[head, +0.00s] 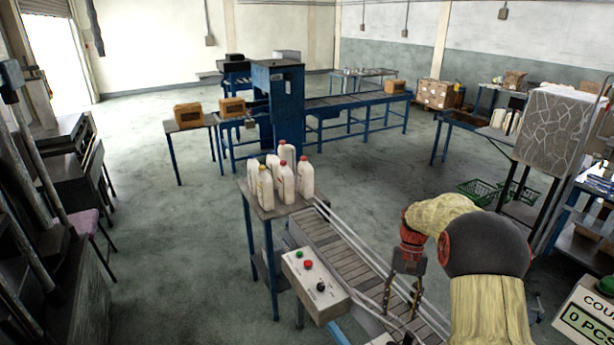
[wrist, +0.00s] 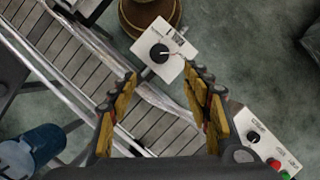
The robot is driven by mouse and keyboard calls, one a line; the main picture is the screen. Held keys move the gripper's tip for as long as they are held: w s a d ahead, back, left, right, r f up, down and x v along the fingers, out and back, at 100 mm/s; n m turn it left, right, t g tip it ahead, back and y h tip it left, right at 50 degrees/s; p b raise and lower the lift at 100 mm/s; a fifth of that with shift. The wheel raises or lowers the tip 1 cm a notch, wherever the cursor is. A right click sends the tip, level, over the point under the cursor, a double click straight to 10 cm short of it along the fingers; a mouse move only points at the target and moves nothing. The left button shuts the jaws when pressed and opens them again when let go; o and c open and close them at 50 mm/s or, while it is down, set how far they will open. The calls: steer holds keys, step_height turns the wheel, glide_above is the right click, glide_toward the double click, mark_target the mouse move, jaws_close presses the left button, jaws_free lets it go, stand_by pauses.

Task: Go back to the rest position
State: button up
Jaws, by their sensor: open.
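My gripper (head: 402,298) hangs over the slatted conveyor (head: 340,252) at the lower right of the head view, pointing down. In the wrist view my gripper (wrist: 163,76) has its two yellow-and-dark fingers spread wide, with nothing between them. The conveyor (wrist: 70,55) runs diagonally beneath them. A white box with a black knob (wrist: 160,48) shows just beyond the fingertips. Several white bottles with red caps (head: 285,184) stand upright on a small table (head: 255,205) at the conveyor's far end, well apart from my gripper.
A white control box (head: 315,284) with red and green buttons stands beside the conveyor. A counter sign (head: 587,312) reading 0 PCS is at the lower right. A blue cylinder (wrist: 35,150) shows in the wrist view. Open floor (head: 180,255) is at left.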

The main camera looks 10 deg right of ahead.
steer(key=s+a+r+n+t+h+b, duration=0.1)
steer(key=s+a+r+n+t+b, duration=0.1)
steer(key=s+a+b, duration=0.5)
steer(key=s+a+r+n+t+h+b, duration=0.1)
steer(key=s+a+r+n+t+b, duration=0.2)
steer(key=s+a, duration=0.7)
steer(key=s+r+t+b, duration=0.2)
steer(key=s+t+b, duration=0.2)
steer(key=s, duration=0.4)
steer(key=shift+r+t, duration=0.25)
steer(key=shift+t, duration=0.05)
steer(key=shift+s, duration=0.1)
steer(key=shift+c, duration=0.4)
